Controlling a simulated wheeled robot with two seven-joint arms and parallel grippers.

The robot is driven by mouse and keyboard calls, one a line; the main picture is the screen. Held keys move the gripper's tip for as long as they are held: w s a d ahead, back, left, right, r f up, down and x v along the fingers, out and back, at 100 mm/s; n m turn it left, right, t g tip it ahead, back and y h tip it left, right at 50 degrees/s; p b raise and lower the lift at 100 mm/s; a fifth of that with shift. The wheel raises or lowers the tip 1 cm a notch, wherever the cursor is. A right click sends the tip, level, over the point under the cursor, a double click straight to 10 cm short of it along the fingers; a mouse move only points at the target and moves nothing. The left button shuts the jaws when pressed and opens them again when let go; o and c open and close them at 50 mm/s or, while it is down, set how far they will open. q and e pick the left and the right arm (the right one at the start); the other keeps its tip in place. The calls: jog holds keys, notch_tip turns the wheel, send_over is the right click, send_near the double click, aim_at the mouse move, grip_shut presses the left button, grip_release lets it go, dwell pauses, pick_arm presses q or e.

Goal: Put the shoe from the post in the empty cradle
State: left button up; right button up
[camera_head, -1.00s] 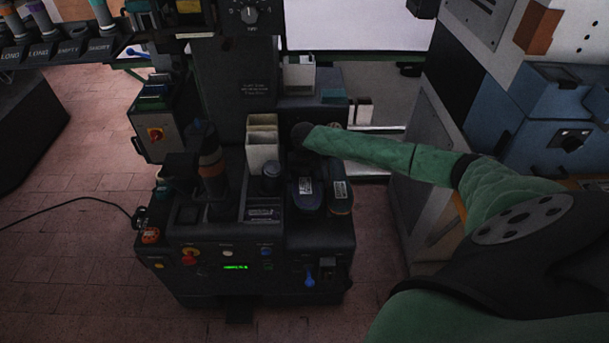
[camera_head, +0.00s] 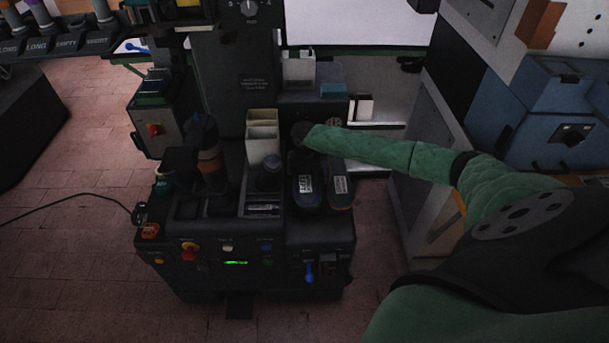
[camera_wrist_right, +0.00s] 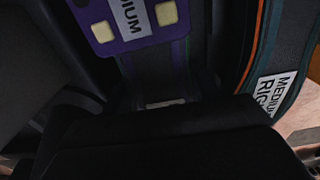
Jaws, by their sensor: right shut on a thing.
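Two dark shoes lie side by side on the right part of the press. The left one (camera_head: 306,196) has blue-purple trim and a white label. The right one (camera_head: 340,195) has orange trim; in the right wrist view it (camera_wrist_right: 263,75) reads MEDIUM and part of RIGHT. My right gripper (camera_head: 302,150) is at the far end of the left shoe and shut on it; its fingertips are hard to make out. In the right wrist view a purple part of that shoe (camera_wrist_right: 125,22) with cream squares shows above the dark gripper. The cradle surface under the shoes is hidden. My left gripper is out of view.
A dark post with an orange band (camera_head: 209,163) stands on the press's left side. A cream bin (camera_head: 262,140) and a dark round knob (camera_head: 268,174) stand between it and the shoes. A labelled rack (camera_head: 60,45) is at upper left, blue boxes (camera_head: 550,120) at right.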

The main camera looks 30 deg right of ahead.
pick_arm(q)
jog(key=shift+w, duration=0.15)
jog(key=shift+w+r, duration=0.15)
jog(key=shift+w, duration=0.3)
pick_arm(e)
jog(key=shift+f, duration=0.1)
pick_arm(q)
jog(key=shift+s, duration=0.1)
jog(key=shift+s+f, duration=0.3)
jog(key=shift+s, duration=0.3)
pick_arm(e)
jog(key=shift+f, duration=0.3)
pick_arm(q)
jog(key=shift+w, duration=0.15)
pick_arm(e)
jog(key=shift+f, duration=0.1)
